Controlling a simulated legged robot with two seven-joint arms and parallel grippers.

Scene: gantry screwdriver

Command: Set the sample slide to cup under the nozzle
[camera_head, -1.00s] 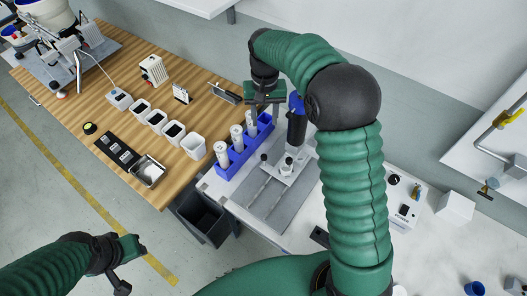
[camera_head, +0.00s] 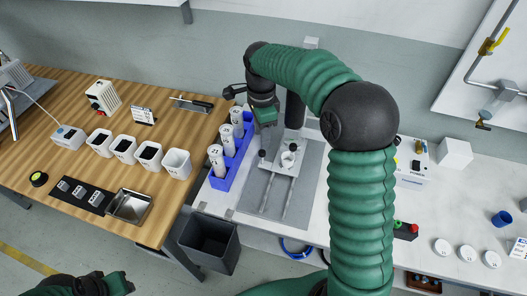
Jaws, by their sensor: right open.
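The sample slide is a pale plate (camera_head: 279,169) on two rails over a grey base (camera_head: 300,190) on the white bench. A small white cup-like fitting (camera_head: 288,159) sits on it, with a dark knob at its left. A black upright column (camera_head: 295,112) stands behind the slide; I cannot make out the nozzle, and my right arm covers part of this area. My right gripper (camera_head: 267,137) is open, pointing down just above the slide's left rear; contact cannot be told. My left gripper (camera_head: 122,283) is low at the bottom left, partly cut off, its jaws unclear.
A blue rack (camera_head: 222,182) with white bottles stands left of the slide, close to my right gripper. A wooden table (camera_head: 60,150) with several white cups is further left. A dark bin (camera_head: 210,243) stands below. White lids and a blue cup (camera_head: 501,219) are at the right.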

